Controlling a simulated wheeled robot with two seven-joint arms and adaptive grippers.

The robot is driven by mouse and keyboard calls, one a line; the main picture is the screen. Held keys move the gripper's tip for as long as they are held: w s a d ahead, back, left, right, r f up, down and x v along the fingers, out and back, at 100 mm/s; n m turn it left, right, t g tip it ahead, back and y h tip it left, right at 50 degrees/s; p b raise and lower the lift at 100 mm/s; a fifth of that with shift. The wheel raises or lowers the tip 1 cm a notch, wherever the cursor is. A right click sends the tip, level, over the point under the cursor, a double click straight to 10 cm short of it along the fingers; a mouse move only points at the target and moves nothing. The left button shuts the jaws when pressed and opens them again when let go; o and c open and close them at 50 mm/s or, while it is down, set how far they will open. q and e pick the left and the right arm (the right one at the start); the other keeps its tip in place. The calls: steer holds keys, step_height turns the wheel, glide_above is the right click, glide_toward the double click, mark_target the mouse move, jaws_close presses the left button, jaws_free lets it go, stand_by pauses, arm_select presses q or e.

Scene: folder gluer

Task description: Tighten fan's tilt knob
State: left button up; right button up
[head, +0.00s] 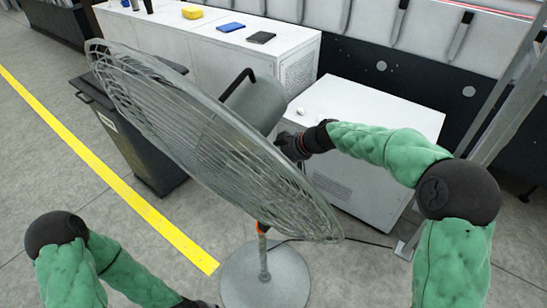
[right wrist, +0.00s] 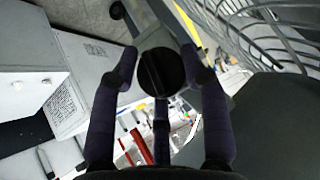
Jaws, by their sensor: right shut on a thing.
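The grey pedestal fan (head: 200,130) stands in the middle of the head view, its wire grille tilted and its round base (head: 265,277) on the floor. My right gripper (head: 290,146) is behind the grille, beside the motor housing (head: 257,101). In the right wrist view the round black tilt knob (right wrist: 161,72), with a slot-like ridge across its face, sits between the fingers, and the gripper is shut on it. The knob itself is hidden in the head view. My left gripper (head: 203,304) is low at the bottom edge, mostly cut off, away from the fan head.
A white cabinet (head: 375,120) stands behind and right of the fan. A longer white cabinet (head: 210,50) at the back bears a yellow item (head: 192,12) and blue and black items. A dark bin (head: 140,140) is left behind the grille. The floor at left is clear.

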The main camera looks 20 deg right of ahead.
steer(key=shift+f, duration=0.2)
steer(key=shift+d+f+m+g+y+b, duration=0.15)
steer(key=shift+m+g+y+b, duration=0.45)
steer(key=shift+y+b, duration=0.5)
steer(key=shift+m+g+y+b, duration=0.7)
steer(key=shift+m+y+b, duration=0.1)
steer(key=shift+y+b, duration=0.2)
steer(key=m+y, duration=0.2)
steer(key=m+g+y, duration=0.1)
steer(key=y, duration=0.1)
steer(key=m+y, duration=0.2)
steer(key=shift+w+f+m+g+y+b, duration=0.1)
steer(key=shift+f+m+g+y+b, duration=0.2)
steer(key=shift+y, duration=0.1)
steer(key=o, duration=1.2)
steer(key=shift+c, duration=0.2)
steer(key=shift+r, duration=0.15)
steer(key=shift+d, duration=0.1)
